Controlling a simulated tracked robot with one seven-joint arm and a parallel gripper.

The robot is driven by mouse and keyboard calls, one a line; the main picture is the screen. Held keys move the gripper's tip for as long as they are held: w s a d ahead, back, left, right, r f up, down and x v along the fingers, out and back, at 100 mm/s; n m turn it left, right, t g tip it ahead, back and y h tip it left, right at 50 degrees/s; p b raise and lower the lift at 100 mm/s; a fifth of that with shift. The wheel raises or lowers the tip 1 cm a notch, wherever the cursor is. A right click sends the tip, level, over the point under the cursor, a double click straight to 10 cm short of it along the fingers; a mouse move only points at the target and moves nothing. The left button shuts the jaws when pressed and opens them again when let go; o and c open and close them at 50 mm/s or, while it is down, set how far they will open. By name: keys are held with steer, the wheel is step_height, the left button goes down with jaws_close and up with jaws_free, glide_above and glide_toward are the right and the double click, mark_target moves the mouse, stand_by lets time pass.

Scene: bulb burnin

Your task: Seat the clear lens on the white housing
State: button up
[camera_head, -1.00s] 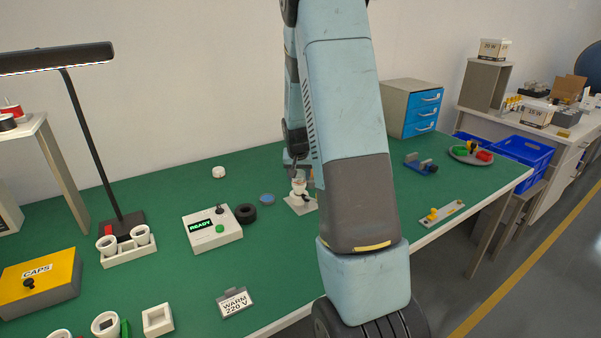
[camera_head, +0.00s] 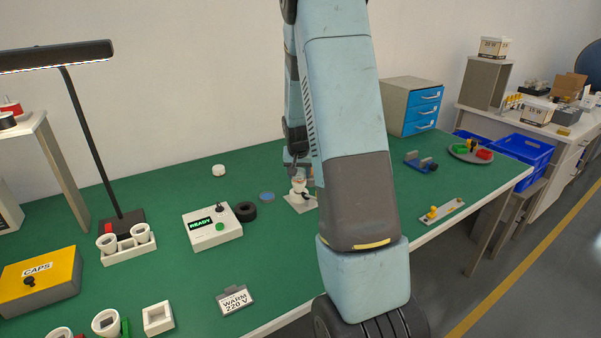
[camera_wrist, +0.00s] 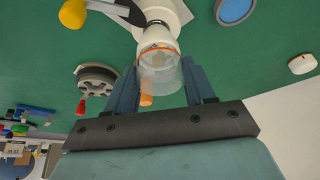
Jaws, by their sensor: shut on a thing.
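In the wrist view my gripper (camera_wrist: 160,92) is shut on the clear lens (camera_wrist: 160,80), a translucent cup between its two fingers. The lens lines up with the open end of the white housing (camera_wrist: 157,40), which has an orange ring at its rim. The lens edge is at or very near that ring; I cannot tell whether it is seated. The housing stands on a pale base plate. In the head view the housing (camera_head: 298,187) is small on the green bench, with my gripper partly hidden behind my arm.
A black ring (camera_head: 245,211) and a blue disc (camera_head: 267,197) lie left of the housing. A control box reading READY (camera_head: 212,228) stands further left. A yellow-knobbed lever (camera_wrist: 73,14) is close to the housing. A round white cap (camera_head: 218,171) lies behind.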

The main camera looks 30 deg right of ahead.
steer(key=shift+f, duration=0.45)
stand_by(1.0)
steer(key=shift+r, duration=0.2)
stand_by(1.9)
steer(key=shift+f, duration=0.2)
stand_by(1.0)
steer(key=shift+r, duration=0.2)
stand_by(0.5)
steer(key=o, duration=1.1)
steer(key=shift+r, duration=0.1)
steer(key=v, duration=1.3)
steer(key=shift+s+a+r, duration=0.1)
steer(key=shift+s+r, duration=0.05)
steer(key=shift+r, duration=0.05)
